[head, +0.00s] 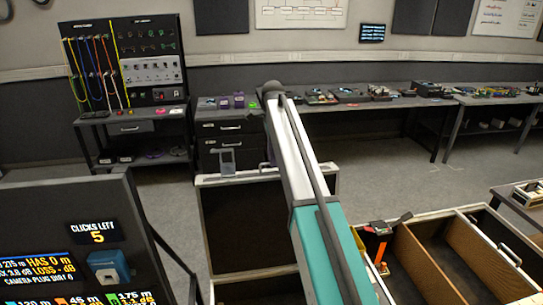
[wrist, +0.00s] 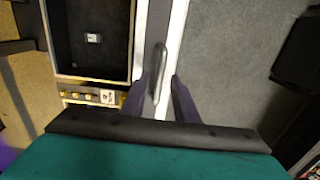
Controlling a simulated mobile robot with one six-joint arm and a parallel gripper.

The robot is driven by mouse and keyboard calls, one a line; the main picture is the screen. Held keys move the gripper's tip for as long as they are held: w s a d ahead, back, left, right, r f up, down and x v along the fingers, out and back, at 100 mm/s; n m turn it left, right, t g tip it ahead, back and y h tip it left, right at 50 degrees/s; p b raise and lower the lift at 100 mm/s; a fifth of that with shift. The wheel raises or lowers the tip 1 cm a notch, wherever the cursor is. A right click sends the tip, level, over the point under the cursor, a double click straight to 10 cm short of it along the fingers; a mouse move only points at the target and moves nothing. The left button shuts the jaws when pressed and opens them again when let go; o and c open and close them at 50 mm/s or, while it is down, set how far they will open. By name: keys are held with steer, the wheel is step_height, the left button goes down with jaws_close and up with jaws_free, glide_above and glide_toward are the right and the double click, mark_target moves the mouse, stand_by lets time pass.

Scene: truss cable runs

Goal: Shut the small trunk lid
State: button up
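The small trunk's lid (head: 240,179) appears to stand raised, a dark panel with a pale frame, at lower centre in the head view. My teal and white arm crosses in front and hides part of it. The lid's pale edge (wrist: 176,40) seems to run up the middle of the wrist view, with a grey handle (wrist: 160,75) beside it. My gripper (wrist: 160,78) has its two dark fingers apart, one on each side of the handle. I see gaps between the fingers and the handle; contact cannot be told. The head view hides my gripper behind the arm.
An open dark box (wrist: 90,45) with a small pale item inside lies left in the wrist view. A larger case with wooden dividers (head: 420,262) stands at right. A dark screen panel (head: 90,225) stands at left. Benches line the back wall; grey floor (head: 390,165) lies between.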

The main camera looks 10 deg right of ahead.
steer(key=shift+f, duration=0.15)
jaws_close()
steer(key=shift+s, duration=0.15)
